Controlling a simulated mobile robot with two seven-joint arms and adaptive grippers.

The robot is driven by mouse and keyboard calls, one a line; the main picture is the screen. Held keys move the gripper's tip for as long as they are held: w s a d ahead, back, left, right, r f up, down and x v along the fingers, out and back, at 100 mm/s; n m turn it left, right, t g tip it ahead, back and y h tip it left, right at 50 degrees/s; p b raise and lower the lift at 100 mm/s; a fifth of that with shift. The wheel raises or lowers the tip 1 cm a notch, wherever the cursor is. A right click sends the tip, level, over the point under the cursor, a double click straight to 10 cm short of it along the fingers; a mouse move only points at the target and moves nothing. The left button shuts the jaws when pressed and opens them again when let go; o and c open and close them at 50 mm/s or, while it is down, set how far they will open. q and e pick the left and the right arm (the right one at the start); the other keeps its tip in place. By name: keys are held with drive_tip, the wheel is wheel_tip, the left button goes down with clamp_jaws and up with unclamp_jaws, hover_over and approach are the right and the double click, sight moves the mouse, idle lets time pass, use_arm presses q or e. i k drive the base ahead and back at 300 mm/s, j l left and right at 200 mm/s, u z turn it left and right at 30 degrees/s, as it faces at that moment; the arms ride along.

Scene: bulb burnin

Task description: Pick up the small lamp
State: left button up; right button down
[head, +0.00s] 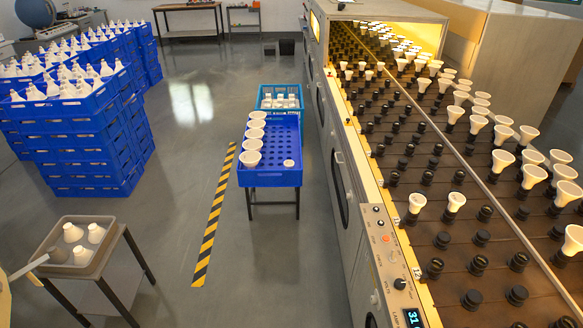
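A small white lamp (289,163) sits alone near the front right of the blue tray (270,178), which has rows of holes. Larger white lamps (251,158) stand in a column along the tray's left side. The tray rests on a dark-legged stand in the middle of the floor. Neither of my grippers can be made out in the head view.
A burn-in rack (425,215) with black sockets and many white lamps runs along the right. A light-blue crate (278,90) stands behind the tray. Stacked blue crates (92,165) and a grey bin (75,268) are left. Floor beside the striped tape (214,215) is clear.

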sight(289, 164)
drive_tip(key=i+j+z, duration=0.25)
drive_tip(key=i+j, duration=0.15)
drive_tip(key=i, duration=0.3)
drive_tip(key=i+j+z, duration=0.3)
drive_tip(key=i+j, duration=0.25)
drive_tip(key=i+j+z, duration=0.25)
drive_tip(key=i+j, duration=0.4)
drive_tip(key=i+j+z, duration=0.3)
drive_tip(key=i+j, duration=0.2)
drive_tip(key=j, duration=0.35)
